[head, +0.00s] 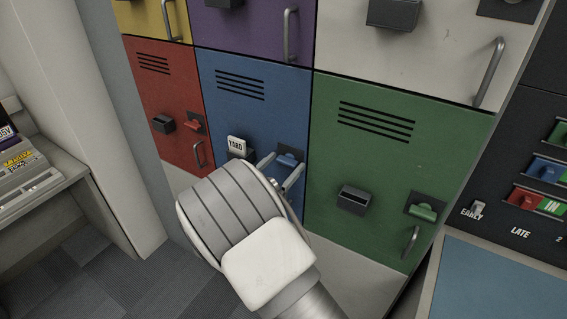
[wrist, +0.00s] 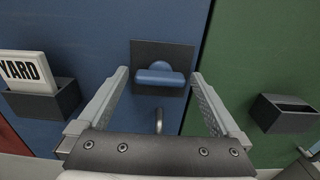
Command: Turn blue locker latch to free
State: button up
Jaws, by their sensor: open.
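The blue locker (head: 245,119) stands between a red and a green locker. Its blue latch (wrist: 160,76) is a bar on a dark square plate, lying level in the wrist view; it also shows in the head view (head: 288,166). My gripper (wrist: 158,78) is open, with one finger on each side of the latch and gaps between. The fingers also show in the head view (head: 280,171). A metal handle (wrist: 158,121) is below the latch, partly hidden by my gripper.
A holder with a YARD card (wrist: 27,76) is left of the latch. The green locker (head: 385,155) has an empty dark holder (wrist: 283,112). The red locker (head: 168,90) is on the left. A desk (head: 45,200) and a dark panel (head: 520,165) flank the lockers.

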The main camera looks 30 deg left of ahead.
jog(key=shift+w, duration=0.1)
jog(key=c, duration=1.2)
jog(key=shift+f, duration=0.1)
jog(key=shift+c, duration=0.2)
